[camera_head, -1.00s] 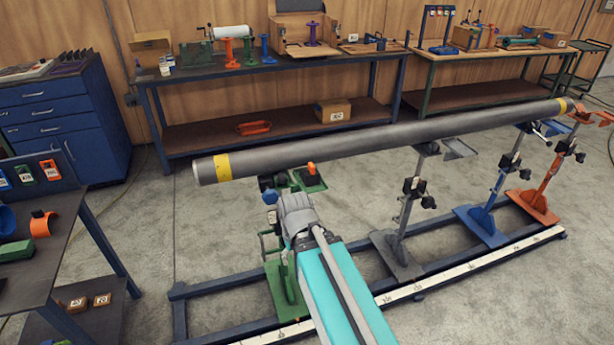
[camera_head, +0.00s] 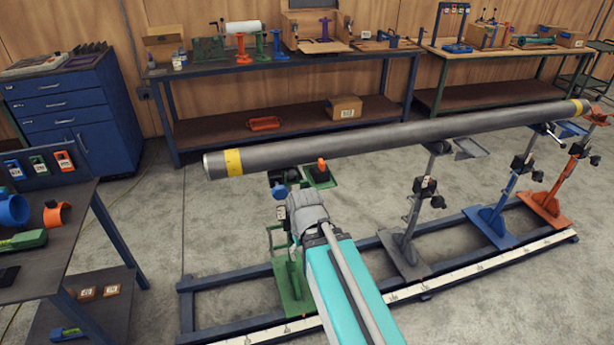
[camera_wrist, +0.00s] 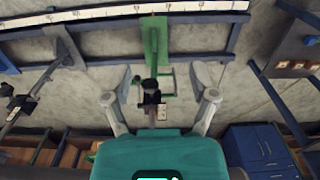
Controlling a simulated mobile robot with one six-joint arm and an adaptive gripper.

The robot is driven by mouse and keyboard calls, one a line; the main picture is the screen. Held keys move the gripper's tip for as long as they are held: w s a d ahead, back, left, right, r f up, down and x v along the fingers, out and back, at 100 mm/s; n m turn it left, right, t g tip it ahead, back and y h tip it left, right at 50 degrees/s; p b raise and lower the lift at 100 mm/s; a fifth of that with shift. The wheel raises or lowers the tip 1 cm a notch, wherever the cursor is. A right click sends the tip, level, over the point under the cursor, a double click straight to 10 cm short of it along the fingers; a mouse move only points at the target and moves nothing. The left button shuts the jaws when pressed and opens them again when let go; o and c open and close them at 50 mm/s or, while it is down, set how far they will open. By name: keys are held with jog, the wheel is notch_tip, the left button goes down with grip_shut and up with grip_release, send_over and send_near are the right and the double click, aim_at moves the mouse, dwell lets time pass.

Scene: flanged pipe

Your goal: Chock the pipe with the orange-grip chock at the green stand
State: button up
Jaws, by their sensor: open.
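The long grey pipe (camera_head: 400,133) has a yellow band near each end and lies across the stands. The chock with the orange grip (camera_head: 321,165) is dark and sits on the green plate beside the pipe, at the top of the green stand (camera_head: 291,287). The stand's green post also shows in the wrist view (camera_wrist: 155,40). My gripper (camera_wrist: 160,75) is open and empty in the wrist view, its fingers apart on both sides of the stand's lower part. I cannot see the chock in the wrist view.
Grey (camera_head: 405,255), blue (camera_head: 490,226) and orange (camera_head: 546,207) stands stand along the blue floor rail (camera_head: 222,285). A dark table (camera_head: 50,250) with parts is at the left. A workbench (camera_head: 290,68) runs behind the pipe. Open floor lies between pipe and bench.

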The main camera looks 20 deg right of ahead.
jog(key=shift+w+d+r, duration=0.1)
jog(key=shift+w+r, duration=0.05)
jog(key=shift+w, duration=0.1)
jog(key=c, duration=0.4)
jog(key=shift+t, duration=0.3)
jog(key=w+r+p, duration=0.1)
jog(key=w+d+p, duration=0.1)
jog(key=w, duration=0.1)
jog(key=w+d+r+p, duration=0.1)
jog(key=shift+w+d+r, duration=0.1)
jog(key=shift+w+r, duration=0.1)
jog(key=shift+r, duration=0.1)
grip_shut()
jog(key=w+d+r+t+p, duration=0.1)
jog(key=w+d+r+p, duration=0.3)
jog(key=w+d, duration=0.2)
jog(key=w+d+r+t+p, duration=0.1)
jog(key=w+d+r+p, duration=0.3)
jog(key=w, duration=0.5)
jog(key=d, duration=0.2)
jog(key=shift+d+r+t, duration=0.4)
